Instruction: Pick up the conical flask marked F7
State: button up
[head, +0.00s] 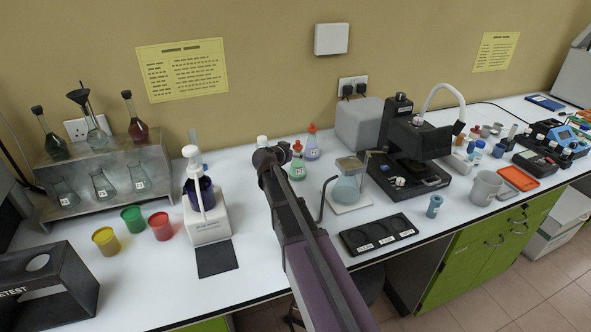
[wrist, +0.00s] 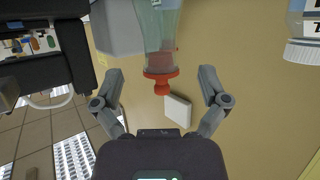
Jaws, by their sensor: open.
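No F7 marking is readable on any flask. In the wrist view, which is upside down, a clear greenish flask (wrist: 158,25) with a red stopper (wrist: 161,78) stands ahead of my gripper (wrist: 160,74). My gripper is open, its two fingers apart on either side of the stopper, with nothing held. In the head view, a flask with green liquid (head: 297,168) and one with purple liquid and a red stopper (head: 312,147) stand behind my arm, which hides the fingertips. I cannot tell which of them the wrist view shows. Other labelled conical flasks (head: 103,184) stand in the metal rack at the left.
A flask on a white stand (head: 347,187), a black microscope (head: 418,150) and a grey box (head: 360,124) stand right of my arm. A white-capped bottle (wrist: 305,48) is near the right finger in the wrist view.

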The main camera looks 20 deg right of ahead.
jog(key=shift+b+x, duration=0.5)
jog(key=shift+x, duration=1.25)
jog(key=shift+r, duration=0.1)
grip_shut()
